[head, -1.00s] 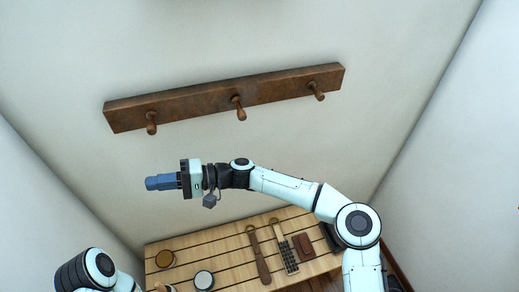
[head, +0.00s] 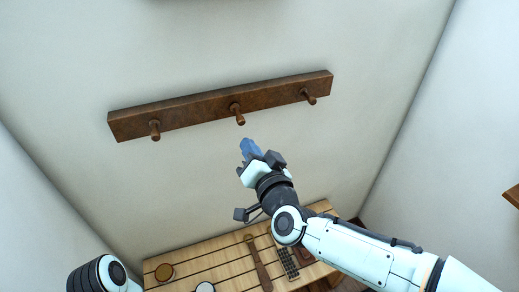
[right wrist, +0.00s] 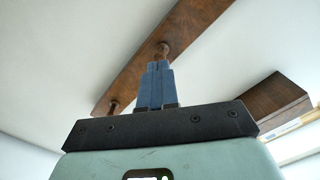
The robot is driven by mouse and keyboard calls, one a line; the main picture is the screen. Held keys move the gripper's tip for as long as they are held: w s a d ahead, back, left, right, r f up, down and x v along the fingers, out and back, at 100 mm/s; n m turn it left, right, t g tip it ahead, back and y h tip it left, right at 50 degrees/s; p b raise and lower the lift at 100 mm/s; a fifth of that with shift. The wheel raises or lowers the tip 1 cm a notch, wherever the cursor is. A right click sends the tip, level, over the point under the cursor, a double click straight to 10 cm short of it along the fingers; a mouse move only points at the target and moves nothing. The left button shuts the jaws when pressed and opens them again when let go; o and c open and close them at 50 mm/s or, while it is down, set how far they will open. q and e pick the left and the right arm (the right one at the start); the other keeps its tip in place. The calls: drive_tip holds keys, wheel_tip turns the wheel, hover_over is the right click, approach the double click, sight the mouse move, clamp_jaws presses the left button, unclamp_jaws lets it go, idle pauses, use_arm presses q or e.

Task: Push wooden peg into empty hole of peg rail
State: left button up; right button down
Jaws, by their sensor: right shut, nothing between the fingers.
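A dark brown peg rail (head: 220,104) is fixed on the pale wall, slightly tilted in the head view. Three wooden pegs stick out of it: a left peg (head: 155,131), a middle peg (head: 238,115) and a right peg (head: 309,97). No empty hole shows. My right gripper (head: 245,144) is shut and empty, its blue fingers pointing up just below the middle peg. In the right wrist view, the fingertips (right wrist: 158,66) line up with a peg (right wrist: 162,50) on the rail; I cannot tell whether they touch. My left gripper is out of view.
A slatted wooden bench (head: 215,250) stands below, holding a brown-lidded jar (head: 164,272), a pale round tin (head: 205,287), a long brown tool (head: 260,268) and a brush (head: 287,262). A wooden piece (head: 512,195) juts in at the right edge. The wall around the rail is clear.

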sight(242, 123)
drive_tip(key=shift+t, duration=0.3)
drive_tip(key=shift+w+a+r+p, duration=0.15)
drive_tip(key=shift+w+p, duration=0.15)
drive_tip(key=shift+w, duration=0.6)
drive_tip(key=shift+w+a+r+p, duration=0.1)
drive_tip(key=shift+w+p, duration=0.2)
drive_tip(key=shift+w, duration=0.65)
drive_tip(key=shift+w+a+r+p, duration=0.15)
drive_tip(key=shift+w+p, duration=0.15)
drive_tip(key=shift+w, duration=0.6)
drive_tip(key=shift+w, duration=0.25)
drive_tip(key=shift+s, duration=0.2)
